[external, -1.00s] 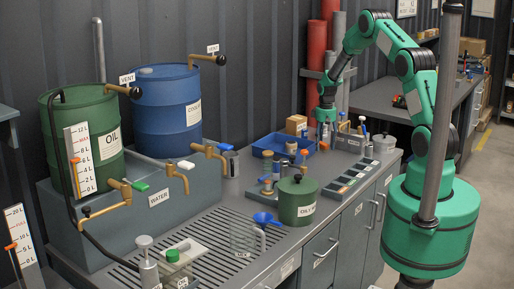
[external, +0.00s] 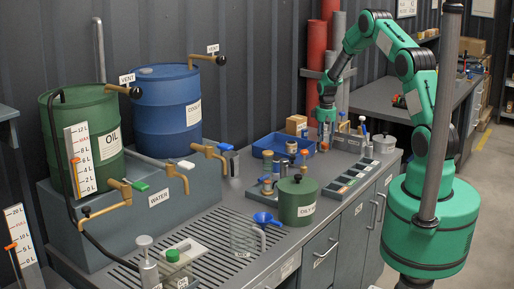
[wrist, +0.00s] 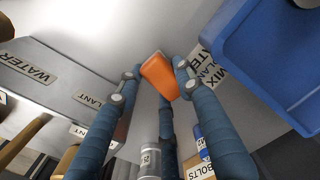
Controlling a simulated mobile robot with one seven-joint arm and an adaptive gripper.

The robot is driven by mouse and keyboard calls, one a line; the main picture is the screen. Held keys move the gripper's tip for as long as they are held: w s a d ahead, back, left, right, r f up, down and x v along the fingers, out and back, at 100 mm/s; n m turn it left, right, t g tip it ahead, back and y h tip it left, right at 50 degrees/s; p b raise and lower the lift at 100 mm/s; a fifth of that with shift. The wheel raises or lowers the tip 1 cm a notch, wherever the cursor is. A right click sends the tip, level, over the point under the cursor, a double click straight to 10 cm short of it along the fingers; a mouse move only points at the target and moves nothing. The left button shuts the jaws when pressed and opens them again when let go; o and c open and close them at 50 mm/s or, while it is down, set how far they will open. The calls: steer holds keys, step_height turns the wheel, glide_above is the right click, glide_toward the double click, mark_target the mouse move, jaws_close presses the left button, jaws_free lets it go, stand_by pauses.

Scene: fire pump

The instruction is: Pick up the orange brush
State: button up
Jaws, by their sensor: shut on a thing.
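The orange brush shows as an orange block-like piece (wrist: 159,77) between my gripper's fingertips (wrist: 156,68) in the wrist view. The blue jointed fingers are closed around it, and their tips lie at its sides. The fingers hide part of it. In the external view my gripper (external: 325,128) points down beside the blue tray at the back of the bench. A small orange spot shows just under the fingers there, too small to make out clearly.
The blue tray (external: 265,146) stands left of my gripper, with several small bottles nearby. A dark green canister (external: 298,204) and a blue funnel (external: 263,218) are nearer the front. A compartment tray (external: 352,181) lies to the right. The slatted drain area (external: 200,235) is partly clear.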

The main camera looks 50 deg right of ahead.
mark_target(324, 143)
steer(key=shift+r+p, duration=0.45)
steer(key=shift+r, duration=4.5)
steer(key=shift+a, duration=0.1)
